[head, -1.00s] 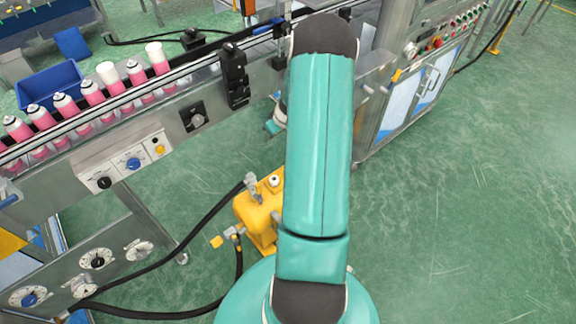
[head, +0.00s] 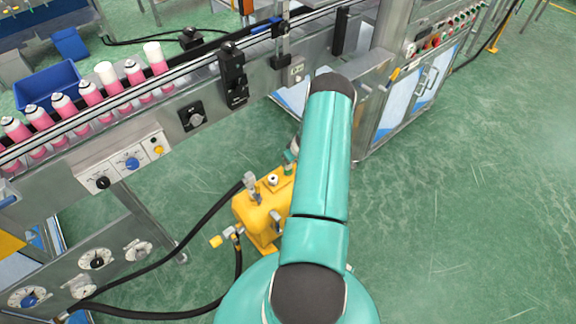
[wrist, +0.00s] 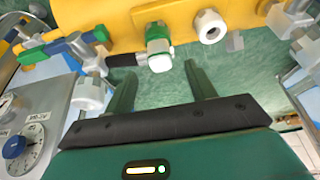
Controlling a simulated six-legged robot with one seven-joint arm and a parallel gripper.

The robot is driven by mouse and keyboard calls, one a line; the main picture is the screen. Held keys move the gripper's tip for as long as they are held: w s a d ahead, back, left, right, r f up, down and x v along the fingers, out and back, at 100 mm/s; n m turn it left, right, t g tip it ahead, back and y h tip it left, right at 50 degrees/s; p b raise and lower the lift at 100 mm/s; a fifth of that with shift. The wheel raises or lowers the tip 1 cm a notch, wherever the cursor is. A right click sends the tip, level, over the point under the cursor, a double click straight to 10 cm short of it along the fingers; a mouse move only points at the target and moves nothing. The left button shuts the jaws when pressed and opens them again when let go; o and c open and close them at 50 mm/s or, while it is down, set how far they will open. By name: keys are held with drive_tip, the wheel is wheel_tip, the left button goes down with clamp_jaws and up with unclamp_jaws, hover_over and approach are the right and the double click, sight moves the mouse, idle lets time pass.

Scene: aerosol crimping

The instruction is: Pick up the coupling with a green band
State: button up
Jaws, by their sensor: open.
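The coupling with a green band (wrist: 158,47) is pale grey and white, fixed to the side of a yellow block (wrist: 110,30) in the wrist view. My gripper (wrist: 160,72) is open, its two dark green fingers pointing toward the yellow block. The coupling appears between the fingertips in the picture and just beyond them; I cannot tell the exact gap. In the head view the yellow block (head: 258,212) stands on the floor left of my arm.
A white round fitting (wrist: 208,25) sits close right of the coupling. Blue, yellow and green-ended fittings (wrist: 65,45) crowd the left. A grey panel with dials (wrist: 30,130) stands at lower left. Black hoses (head: 165,260) run to the yellow block. Open green floor lies right.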

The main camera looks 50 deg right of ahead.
drive_tip(key=x, duration=0.5)
drive_tip(key=shift+f, duration=0.15)
clamp_jaws()
